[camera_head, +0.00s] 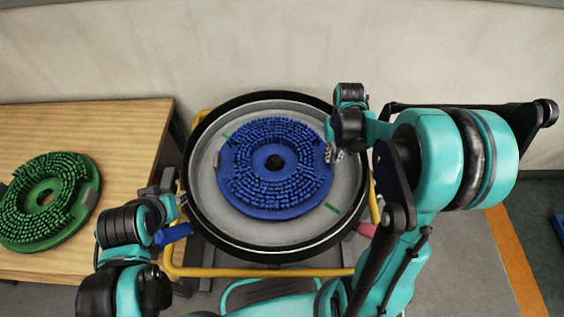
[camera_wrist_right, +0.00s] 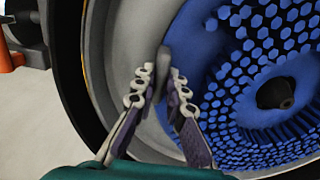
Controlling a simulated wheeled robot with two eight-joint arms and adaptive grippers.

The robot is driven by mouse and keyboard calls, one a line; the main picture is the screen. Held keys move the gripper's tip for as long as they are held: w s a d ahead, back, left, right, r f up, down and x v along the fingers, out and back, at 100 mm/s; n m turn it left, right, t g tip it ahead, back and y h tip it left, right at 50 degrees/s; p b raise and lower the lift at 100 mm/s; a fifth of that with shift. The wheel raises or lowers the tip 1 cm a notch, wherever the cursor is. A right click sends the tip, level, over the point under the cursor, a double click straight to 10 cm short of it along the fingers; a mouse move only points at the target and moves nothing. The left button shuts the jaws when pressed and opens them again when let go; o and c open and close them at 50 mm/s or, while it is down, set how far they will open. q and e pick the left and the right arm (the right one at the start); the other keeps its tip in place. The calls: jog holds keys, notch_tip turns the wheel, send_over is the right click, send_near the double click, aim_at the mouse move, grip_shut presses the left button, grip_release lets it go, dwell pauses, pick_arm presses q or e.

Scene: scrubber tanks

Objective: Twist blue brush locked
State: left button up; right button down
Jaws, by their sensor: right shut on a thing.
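The blue brush (camera_head: 251,202) lies bristles up inside the round grey tank (camera_head: 207,190); it has a dark centre hub. My right gripper (camera_head: 333,153) is at the brush's right edge. In the right wrist view, its fingers (camera_wrist_right: 160,88) are shut around a grey tab (camera_wrist_right: 163,66) on the rim of the blue brush (camera_wrist_right: 190,45). My left gripper (camera_head: 181,198) is at the tank's left rim, beside a blue handle (camera_head: 173,234); its finger opening is too small to judge. Green marks show on the tank floor at upper left (camera_head: 225,137) and lower right (camera_head: 332,208).
A green brush (camera_head: 70,216) with a grey tab lies on the wooden table (camera_head: 110,125) at left. A yellow frame (camera_head: 230,272) surrounds the tank. A pink handle (camera_head: 366,230) is at its right. A wall stands behind; an orange floor stripe (camera_head: 515,255) runs at right.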

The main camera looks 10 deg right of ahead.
aim_at(329, 182)
jog(key=shift+s+a+m, duration=0.2)
jog(key=shift+s+m, duration=0.4)
jog(key=shift+s, duration=0.35)
jog(key=shift+s, duration=0.15)
jog(key=shift+s+a+m, duration=0.3)
jog(key=shift+s+m, duration=0.15)
jog(key=shift+s, duration=0.15)
jog(key=shift+s+a+m, duration=0.25)
jog(key=shift+s+m, duration=0.2)
jog(key=shift+s, duration=0.15)
jog(key=shift+s, duration=0.1)
jog(key=shift+s+a+m, duration=0.75)
jog(key=shift+s+m, duration=0.15)
jog(key=shift+s, duration=0.2)
jog(key=shift+s, duration=0.1)
